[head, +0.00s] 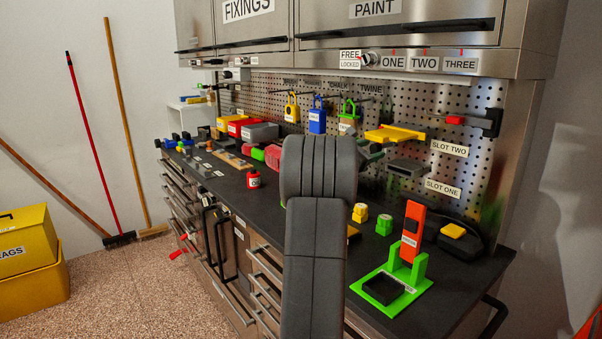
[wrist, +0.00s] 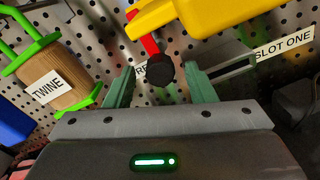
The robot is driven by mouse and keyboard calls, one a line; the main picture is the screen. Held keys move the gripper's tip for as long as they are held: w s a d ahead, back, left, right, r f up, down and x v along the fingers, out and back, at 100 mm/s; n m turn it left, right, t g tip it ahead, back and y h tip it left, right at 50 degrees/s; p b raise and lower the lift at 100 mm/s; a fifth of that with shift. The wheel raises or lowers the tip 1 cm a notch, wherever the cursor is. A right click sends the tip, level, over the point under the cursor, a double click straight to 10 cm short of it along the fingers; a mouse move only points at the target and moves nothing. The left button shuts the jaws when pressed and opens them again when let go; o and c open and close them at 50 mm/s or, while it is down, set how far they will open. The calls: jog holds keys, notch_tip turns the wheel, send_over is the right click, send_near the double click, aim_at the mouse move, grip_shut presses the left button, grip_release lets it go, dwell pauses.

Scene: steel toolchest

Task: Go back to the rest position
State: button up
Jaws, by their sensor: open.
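My gripper (wrist: 158,72) shows in the wrist view with its two grey-green fingers apart, near the pegboard (wrist: 100,50). A red shaft with a round black end (wrist: 160,71) shows in the gap between the fingers; I cannot tell its distance from them. In the head view my dark arm rises in the middle and hides most of the gripper. Part of a finger (head: 372,156) shows right of the arm, over the worktop (head: 222,185).
A yellow holder (head: 395,133) and a grey holder (head: 408,168) jut from the pegboard close to the gripper. The twine spool (wrist: 48,88) hangs at left. A green stand (head: 416,290) with an orange tool (head: 413,232) stands at front right. Overhead cabinets (head: 400,25) overhang the worktop.

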jog(key=shift+r+n+p, duration=0.1)
jog(key=shift+n+p, duration=0.5)
jog(key=shift+p, duration=0.15)
